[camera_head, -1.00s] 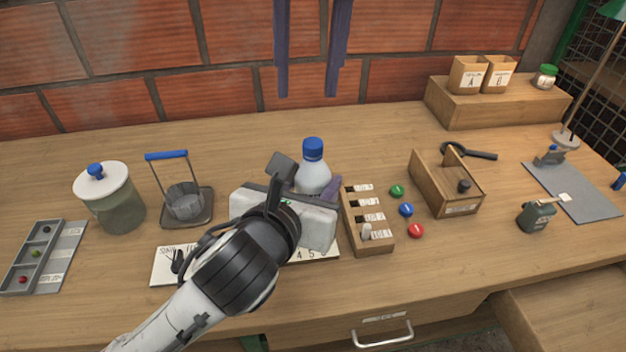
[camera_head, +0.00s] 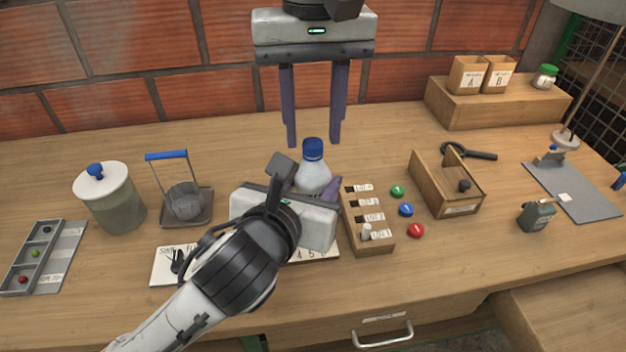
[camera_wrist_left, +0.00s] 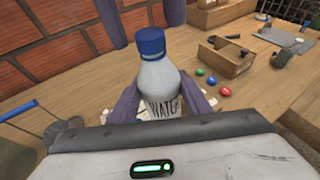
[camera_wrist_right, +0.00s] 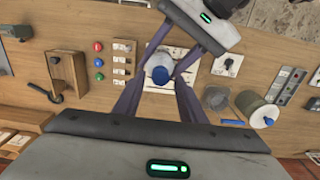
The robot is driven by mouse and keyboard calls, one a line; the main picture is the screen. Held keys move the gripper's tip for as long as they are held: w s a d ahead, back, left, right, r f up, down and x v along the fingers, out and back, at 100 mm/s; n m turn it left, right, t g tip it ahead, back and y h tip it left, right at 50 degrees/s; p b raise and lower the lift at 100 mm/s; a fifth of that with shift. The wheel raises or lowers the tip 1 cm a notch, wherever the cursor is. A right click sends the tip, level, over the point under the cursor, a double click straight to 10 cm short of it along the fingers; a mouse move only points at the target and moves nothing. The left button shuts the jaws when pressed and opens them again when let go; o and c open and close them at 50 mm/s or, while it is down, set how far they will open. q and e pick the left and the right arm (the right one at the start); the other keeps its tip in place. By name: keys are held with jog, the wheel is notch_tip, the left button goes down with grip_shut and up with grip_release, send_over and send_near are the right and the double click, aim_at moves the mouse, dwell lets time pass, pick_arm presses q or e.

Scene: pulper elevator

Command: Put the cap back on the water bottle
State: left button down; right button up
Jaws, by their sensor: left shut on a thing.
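The white water bottle (camera_head: 312,179) stands upright near the middle of the bench, its "WATER" label showing in the left wrist view (camera_wrist_left: 161,95). The blue cap (camera_head: 313,149) sits on top of its neck; whether it is screwed tight cannot be told. My left gripper (camera_wrist_left: 160,105) is shut on the bottle body from the front, one finger on each side; its body hides the bottle's base in the head view. My right gripper (camera_head: 314,140) points down from above, open and empty, its fingers apart on either side around cap height. The right wrist view shows the cap (camera_wrist_right: 160,76) between them.
A slotted wooden block (camera_head: 366,222) stands close right of the bottle, with green, blue and red buttons beside it. A wooden box (camera_head: 446,188) is farther right. A lidded jar (camera_head: 108,200) and a blue-handled basket (camera_head: 184,203) stand left. Bench behind the bottle is clear.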

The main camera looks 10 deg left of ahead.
jog(key=shift+f, duration=0.6)
